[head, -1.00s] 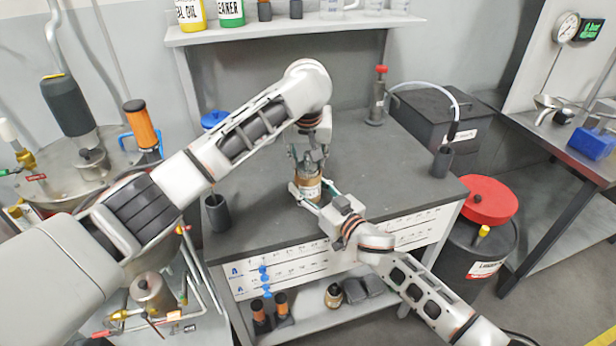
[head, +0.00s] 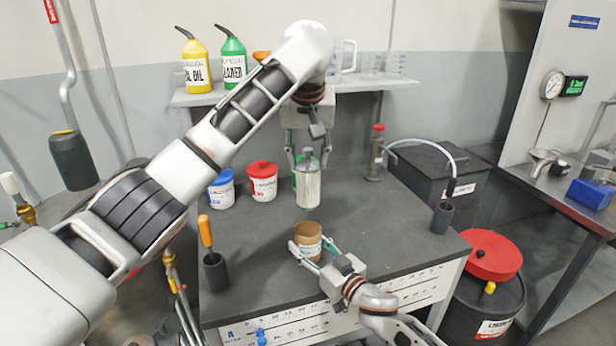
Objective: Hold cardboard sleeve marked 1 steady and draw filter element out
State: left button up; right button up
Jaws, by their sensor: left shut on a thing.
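The filter element (head: 308,188), a silvery cylinder with a narrow top, hangs upright in my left gripper (head: 308,156). The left fingers are shut on its upper part. The brown cardboard sleeve (head: 309,236) stands upright on the grey bench below it, with its open top showing. A gap separates the filter element's lower end from the sleeve's rim. My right gripper (head: 315,253) reaches in from the front right, with one finger on each side of the sleeve, shut on it. The sleeve's pale label is partly visible; its number is too small to read.
A blue-and-white tub (head: 221,190) and a red-lidded tub (head: 262,182) stand at the back left of the bench (head: 385,225). A dark cup (head: 215,272) holds an orange-handled tool at the front left.

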dwell(0.3)
jog(key=o, duration=1.3)
jog(key=shift+s+d, duration=0.1)
